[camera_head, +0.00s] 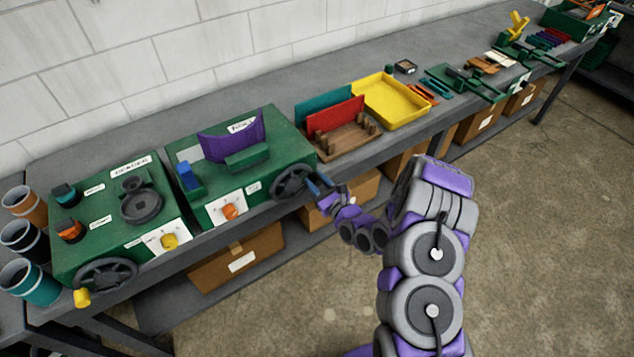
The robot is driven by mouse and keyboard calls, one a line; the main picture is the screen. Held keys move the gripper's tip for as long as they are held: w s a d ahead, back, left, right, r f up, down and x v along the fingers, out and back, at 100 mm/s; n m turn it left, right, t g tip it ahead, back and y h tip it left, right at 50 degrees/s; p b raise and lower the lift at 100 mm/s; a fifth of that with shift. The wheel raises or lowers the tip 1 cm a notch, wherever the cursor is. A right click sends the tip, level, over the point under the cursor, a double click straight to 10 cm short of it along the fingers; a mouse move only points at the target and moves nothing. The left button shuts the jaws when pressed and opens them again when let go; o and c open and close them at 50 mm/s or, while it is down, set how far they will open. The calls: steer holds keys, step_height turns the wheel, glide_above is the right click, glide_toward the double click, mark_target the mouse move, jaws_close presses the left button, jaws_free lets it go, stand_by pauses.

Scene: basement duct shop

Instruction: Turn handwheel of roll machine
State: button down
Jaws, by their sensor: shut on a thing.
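A green machine (218,188) with a purple curved sheet (229,143) on top stands on the bench at centre left. Its dark spoked handwheel (291,183) sits at its front right corner. My gripper (316,187) is at the right edge of this handwheel and is shut on it. The fingers cover that part of the rim, so any handle knob there is hidden. My purple and grey arm comes up from the lower right. A second green machine (62,235) at the left has its own dark handwheel (106,275) with a yellow knob (82,297).
Cardboard boxes (240,262) sit under the bench. Open floor (540,220) lies at the right.

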steer(key=shift+s+f, duration=0.1)
steer(key=shift+f, duration=0.2)
steer(key=c, duration=1)
jaws_free()
steer(key=shift+r, duration=0.1)
steer(key=shift+s+d, duration=0.45)
steer(key=p+v, duration=0.1)
steer(key=v, duration=1.5)
steer(key=shift+p, duration=0.4)
steer(key=shift+w, duration=0.1)
